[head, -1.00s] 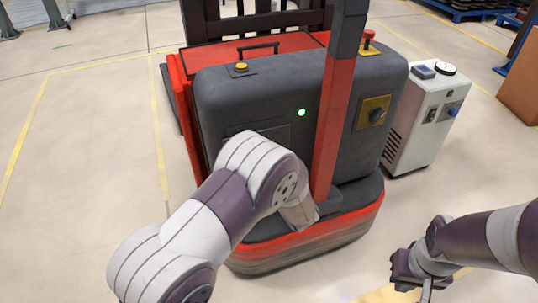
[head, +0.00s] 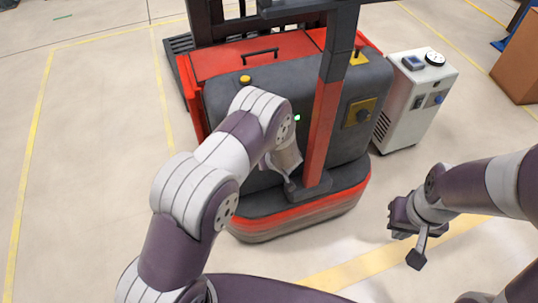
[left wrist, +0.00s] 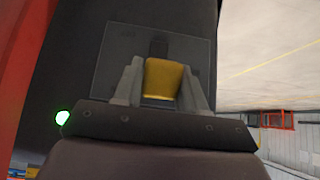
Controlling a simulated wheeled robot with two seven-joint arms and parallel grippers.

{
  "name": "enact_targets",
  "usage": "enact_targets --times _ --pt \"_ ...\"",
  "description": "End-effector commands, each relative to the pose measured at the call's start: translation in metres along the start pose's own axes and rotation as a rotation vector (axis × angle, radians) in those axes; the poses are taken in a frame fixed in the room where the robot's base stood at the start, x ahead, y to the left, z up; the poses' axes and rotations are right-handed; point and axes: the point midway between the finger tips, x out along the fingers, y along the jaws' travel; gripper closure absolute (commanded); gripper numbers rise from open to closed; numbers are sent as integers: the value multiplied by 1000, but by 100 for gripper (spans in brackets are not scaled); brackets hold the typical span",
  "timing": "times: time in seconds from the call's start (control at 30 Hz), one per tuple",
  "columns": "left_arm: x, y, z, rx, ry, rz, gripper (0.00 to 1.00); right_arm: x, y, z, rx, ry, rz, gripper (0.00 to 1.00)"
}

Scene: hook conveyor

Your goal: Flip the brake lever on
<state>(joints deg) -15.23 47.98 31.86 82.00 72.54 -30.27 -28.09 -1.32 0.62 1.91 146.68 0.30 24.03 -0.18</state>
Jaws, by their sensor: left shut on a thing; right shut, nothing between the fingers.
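A yellow handle (left wrist: 163,82), which looks like the brake lever, stands on a dark rectangular panel (left wrist: 195,55) in the left wrist view. My left gripper (left wrist: 161,68) is shut on it, one grey finger at each side. In the head view the lever and left fingers are hidden behind my left wrist, at the front of the red and dark grey truck (head: 225,105), left of its red post (head: 325,125). My right gripper (head: 399,226) is shut and empty, over the floor at right, apart from the truck.
A green light (left wrist: 62,117) glows near my left gripper. A white cabinet (head: 414,105) stands at right, with a brown box (head: 508,70) beyond. Floor at left is clear.

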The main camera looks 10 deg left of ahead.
Motion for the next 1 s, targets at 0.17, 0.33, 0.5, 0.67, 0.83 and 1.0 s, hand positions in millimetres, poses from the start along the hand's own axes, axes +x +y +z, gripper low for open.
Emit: enact_targets --times 0.17,0.33,0.5,0.67,0.83,1.0 --pt "-2 2 -7 -3 11 2 100 -5 0 -1 0 0 0 100" --pt "-1 2 -8 -3 12 2 100 -5 0 -1 0 0 0 100" --pt "-2 2 -8 -3 13 3 100 -4 0 -1 0 0 0 100" --pt "-1 2 -7 -3 11 2 38 -4 0 -1 0 0 0 100" --pt "-1 1 -6 -2 8 2 38 -4 0 -1 0 0 0 100" --pt "-14 1 -6 -1 7 2 38 -7 0 -1 0 0 0 100"
